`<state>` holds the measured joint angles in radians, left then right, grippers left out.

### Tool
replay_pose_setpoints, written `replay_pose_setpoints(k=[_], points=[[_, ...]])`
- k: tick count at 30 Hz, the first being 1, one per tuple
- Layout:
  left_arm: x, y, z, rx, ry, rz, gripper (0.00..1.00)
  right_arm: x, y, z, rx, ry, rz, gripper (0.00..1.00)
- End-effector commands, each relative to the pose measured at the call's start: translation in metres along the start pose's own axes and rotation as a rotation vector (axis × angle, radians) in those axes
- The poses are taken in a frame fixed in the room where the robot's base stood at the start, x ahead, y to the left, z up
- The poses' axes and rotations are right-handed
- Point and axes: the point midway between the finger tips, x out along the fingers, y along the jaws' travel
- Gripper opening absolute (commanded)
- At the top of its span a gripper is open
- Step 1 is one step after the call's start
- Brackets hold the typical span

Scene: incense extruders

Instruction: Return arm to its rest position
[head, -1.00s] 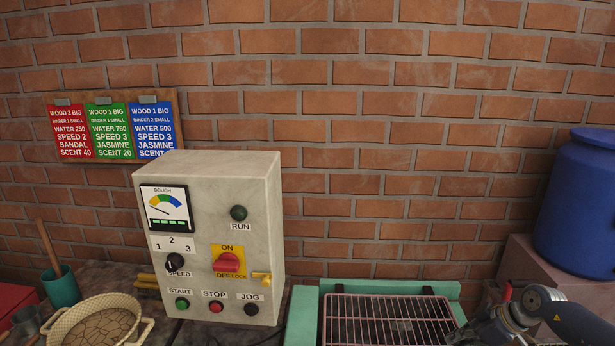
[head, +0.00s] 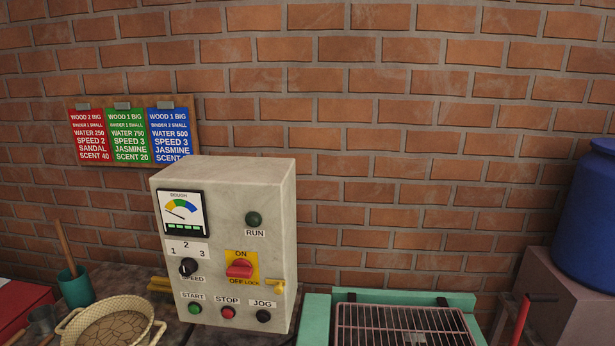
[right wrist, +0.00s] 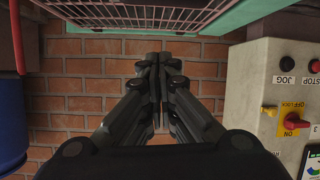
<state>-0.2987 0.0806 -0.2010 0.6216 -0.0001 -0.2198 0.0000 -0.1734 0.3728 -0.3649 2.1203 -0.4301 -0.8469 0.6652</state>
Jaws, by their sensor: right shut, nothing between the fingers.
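My right gripper (right wrist: 154,85) shows in the right wrist view with its fingers together and nothing between them. That view is upside down, with the brick wall beyond the fingers and the control box (right wrist: 262,90) to the right. The fingers are apart from the box and the wire rack (right wrist: 150,14). Neither gripper is in the head view.
A green frame (head: 316,318) with a wire rack (head: 400,325) is right of the box. A blue barrel (head: 590,220) stands on a block at the right. A woven basket (head: 110,322) and teal cup (head: 75,286) are at the left. Recipe cards (head: 130,135) hang above.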

Motion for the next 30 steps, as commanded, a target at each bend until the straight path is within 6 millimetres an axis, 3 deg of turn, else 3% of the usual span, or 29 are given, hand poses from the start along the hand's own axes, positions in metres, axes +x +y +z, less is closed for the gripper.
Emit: replay_pose_setpoints(k=[1, 3, 6, 12, 18, 26, 30], points=[[0.000, 0.000, 0.000, 0.000, 0.000, 0.000, 0.40, -0.017, 0.003, 0.025, 0.012, -0.101, 0.018, 0.00], [0.000, 0.000, 0.000, 0.000, -0.001, 0.000, 0.40, -0.041, 0.007, 0.058, 0.005, -0.240, 0.027, 0.00], [0.000, 0.001, 0.001, 0.000, -0.001, 0.001, 0.40, -0.074, 0.008, 0.094, -0.013, -0.407, 0.013, 0.00], [0.000, 0.001, 0.002, 0.000, -0.003, 0.001, 0.40, -0.136, 0.003, 0.142, -0.052, -0.656, -0.065, 0.00], [0.000, 0.001, 0.002, -0.001, -0.003, 0.001, 0.40, -0.195, -0.005, 0.173, -0.091, -0.844, -0.174, 0.00], [0.008, 0.001, 0.005, -0.001, -0.006, 0.001, 0.40, -0.157, -0.013, 0.226, -0.100, -0.866, -0.177, 0.00], [0.012, 0.001, 0.005, -0.002, -0.006, 0.001, 0.40, -0.137, -0.019, 0.264, -0.102, -0.881, -0.179, 0.00]])
